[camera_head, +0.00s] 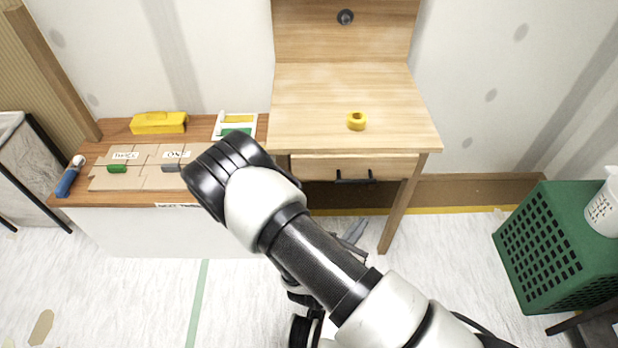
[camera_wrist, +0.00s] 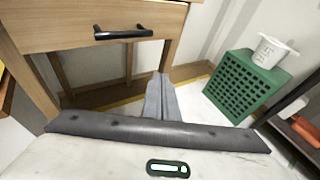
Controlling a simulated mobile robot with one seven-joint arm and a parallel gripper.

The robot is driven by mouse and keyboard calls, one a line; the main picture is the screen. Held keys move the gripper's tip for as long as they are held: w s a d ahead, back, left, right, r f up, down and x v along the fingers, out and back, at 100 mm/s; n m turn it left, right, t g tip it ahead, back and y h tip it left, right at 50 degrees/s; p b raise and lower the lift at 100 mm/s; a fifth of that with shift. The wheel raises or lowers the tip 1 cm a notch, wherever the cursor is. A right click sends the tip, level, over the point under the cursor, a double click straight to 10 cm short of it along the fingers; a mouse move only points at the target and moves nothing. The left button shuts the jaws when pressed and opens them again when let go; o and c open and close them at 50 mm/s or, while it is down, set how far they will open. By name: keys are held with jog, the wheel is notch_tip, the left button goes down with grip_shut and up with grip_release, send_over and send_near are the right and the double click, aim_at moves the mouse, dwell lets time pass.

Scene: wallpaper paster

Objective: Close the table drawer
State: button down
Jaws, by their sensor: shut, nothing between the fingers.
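The light wooden table (camera_head: 340,95) stands against the wall. Its drawer (camera_head: 315,168) is under the tabletop, with a dark bar handle (camera_head: 355,180) on the front. The drawer front looks nearly in line with the tabletop edge; I cannot tell whether a small gap is left. In the wrist view the drawer front (camera_wrist: 60,33) and handle (camera_wrist: 123,33) are at upper left. My gripper (camera_wrist: 160,78) is shut and empty, below and apart from the handle. In the head view my gripper (camera_head: 356,232) shows partly behind my arm, below the drawer.
A yellow tape roll (camera_head: 356,121) lies on the tabletop. A low bench (camera_head: 85,185) with cardboard pieces, a yellow box (camera_head: 158,123) and a blue-handled tool (camera_head: 70,176) is at left. A green crate (camera_head: 555,250) with a white bucket (camera_head: 603,208) stands at right. Floor between table and crate is clear.

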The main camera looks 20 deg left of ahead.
jog(key=s+a+r+n+t+y, duration=0.1)
jog(key=a+r+n+t+y, duration=0.15)
jog(key=a+y, duration=0.35)
jog(key=s+a+r+n+t+y, duration=0.1)
jog(key=a+n+y, duration=0.3)
jog(key=a, duration=0.4)
jog(key=b, duration=0.3)
send_near(307, 165)
jog(key=x, duration=0.6)
jog(key=shift+s, duration=0.1)
jog(key=shift+w+a, duration=0.15)
jog(key=shift+w, duration=0.15)
jog(key=shift+r, duration=0.1)
